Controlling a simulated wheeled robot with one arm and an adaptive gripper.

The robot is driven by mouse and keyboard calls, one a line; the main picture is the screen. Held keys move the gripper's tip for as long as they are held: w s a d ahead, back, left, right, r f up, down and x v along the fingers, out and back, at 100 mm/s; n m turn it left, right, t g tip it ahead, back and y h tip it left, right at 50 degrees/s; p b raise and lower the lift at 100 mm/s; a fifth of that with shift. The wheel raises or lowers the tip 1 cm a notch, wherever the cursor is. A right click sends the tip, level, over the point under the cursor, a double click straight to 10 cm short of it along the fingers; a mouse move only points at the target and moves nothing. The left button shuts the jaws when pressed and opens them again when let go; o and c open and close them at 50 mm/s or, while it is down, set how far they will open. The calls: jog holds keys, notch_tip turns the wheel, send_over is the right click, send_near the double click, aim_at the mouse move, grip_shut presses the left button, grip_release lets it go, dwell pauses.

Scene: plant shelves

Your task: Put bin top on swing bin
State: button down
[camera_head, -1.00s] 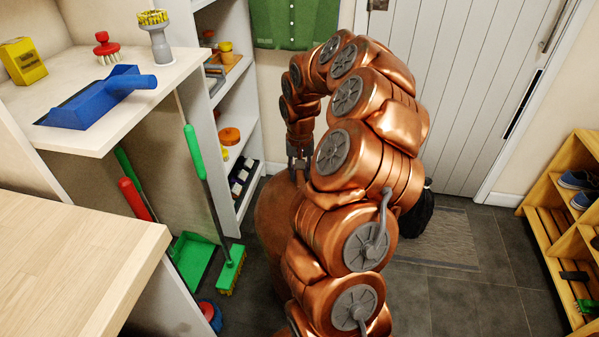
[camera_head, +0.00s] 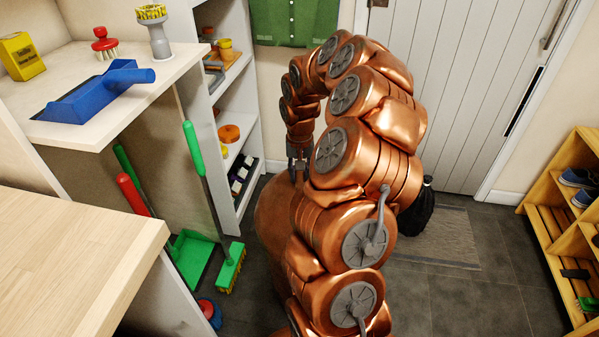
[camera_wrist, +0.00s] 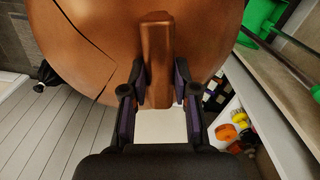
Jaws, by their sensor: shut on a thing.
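The bin top (camera_wrist: 90,35) is a large, round, copper-brown piece with a dark seam and a raised bar-shaped grip (camera_wrist: 155,55). It fills the upper part of the wrist view. My gripper (camera_wrist: 160,88) has its two dark fingers on either side of this bar and is shut on it. In the head view my gripper (camera_head: 298,168) is small, beside my copper arm. The brown rounded bin top (camera_head: 274,215) shows below it, partly hidden by my arm. I cannot make out the swing bin as a separate thing in either view.
White shelves (camera_head: 245,120), a green broom (camera_head: 230,268) and a green dustpan (camera_head: 192,260) stand close on the left. A wooden worktop (camera_head: 70,260) is at front left. A black bag (camera_head: 418,212) is behind my arm. A wooden shoe rack (camera_head: 560,215) is right; floor between is free.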

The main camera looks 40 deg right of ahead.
jog(key=shift+f, duration=0.25)
jog(key=c, duration=0.8)
grip_release()
jog(key=shift+r, duration=0.1)
notch_tip(320, 180, up, 12)
jog(key=shift+a, duration=0.15)
